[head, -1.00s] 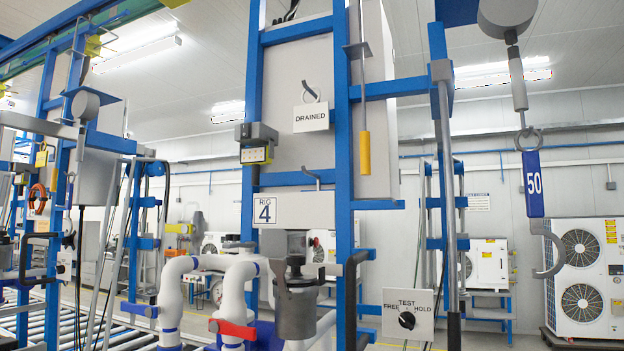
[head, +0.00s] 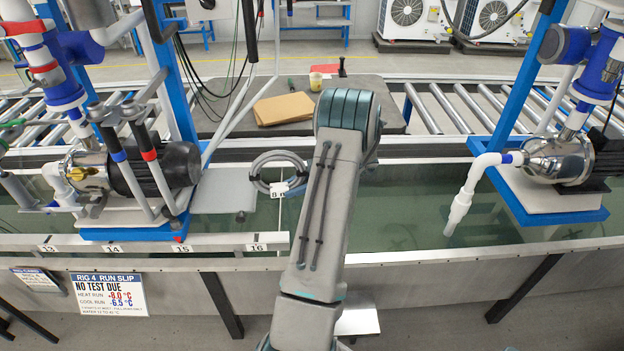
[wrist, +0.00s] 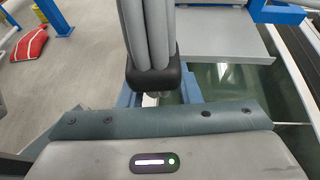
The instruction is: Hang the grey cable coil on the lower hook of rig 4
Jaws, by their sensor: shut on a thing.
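The grey cable coil (head: 279,172) shows in the head view just left of my arm, as a ring with a white tag, above the water tank. In the wrist view, thick grey strands of the coil (wrist: 147,28) run down into a black band (wrist: 152,73) in front of my gripper (wrist: 158,92). My gripper is shut on the coil; its fingertips are mostly covered there, and my arm hides it in the head view. Neither hook of rig 4 is in the current views.
A pump stand (head: 130,233) is left of the coil and another (head: 560,213) is at right. A dark table (head: 375,95) with a cardboard piece (head: 287,108) stands behind, beside rollers (head: 455,108). A rig 4 run slip (head: 108,294) hangs on the tank front.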

